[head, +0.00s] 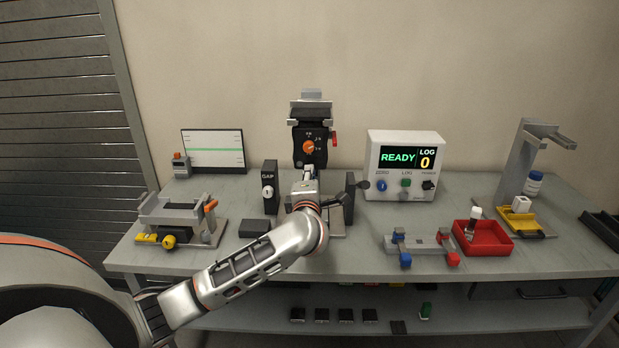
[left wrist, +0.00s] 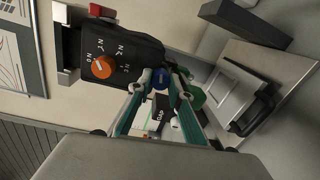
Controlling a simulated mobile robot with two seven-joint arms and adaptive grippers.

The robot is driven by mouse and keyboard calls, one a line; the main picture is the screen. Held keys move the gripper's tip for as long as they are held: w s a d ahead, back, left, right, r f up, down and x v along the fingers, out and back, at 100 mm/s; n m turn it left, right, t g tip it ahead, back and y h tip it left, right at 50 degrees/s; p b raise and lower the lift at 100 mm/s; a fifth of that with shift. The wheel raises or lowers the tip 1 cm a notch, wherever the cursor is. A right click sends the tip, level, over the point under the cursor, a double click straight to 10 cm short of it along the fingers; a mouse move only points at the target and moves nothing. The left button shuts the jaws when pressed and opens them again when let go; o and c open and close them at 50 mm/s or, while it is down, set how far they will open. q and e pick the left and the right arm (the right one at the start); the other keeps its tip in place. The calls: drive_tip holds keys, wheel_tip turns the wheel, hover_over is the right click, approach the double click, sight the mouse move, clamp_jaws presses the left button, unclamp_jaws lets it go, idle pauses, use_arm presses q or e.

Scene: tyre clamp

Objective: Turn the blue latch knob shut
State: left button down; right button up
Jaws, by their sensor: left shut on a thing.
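The blue latch knob (left wrist: 160,78) shows in the left wrist view between my fingertips, just below a black device (left wrist: 122,50) with an orange dial (left wrist: 103,66). My left gripper (left wrist: 161,86) is shut on this knob, and the pads cover its sides. In the head view my left gripper (head: 309,172) reaches in front of the black device (head: 310,142), below its orange dial (head: 308,147). My wrist hides the knob there, and how far it is turned cannot be told. My right gripper is in neither view.
A black gauge box (head: 270,188) stands close left of my gripper, and a dark upright block (head: 349,198) close right. A white READY display (head: 403,165) stands further right. A fixture with blue and red knobs (head: 418,244) and a red tray (head: 484,240) lie at the front right.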

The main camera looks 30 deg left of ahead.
use_arm(q)
drive_tip(key=shift+m, duration=1.8)
drive_tip(key=c, duration=1.8)
unclamp_jaws()
drive_tip(key=shift+d+f, duration=0.1)
drive_tip(key=v, duration=0.8)
drive_tip(key=shift+r, duration=0.2)
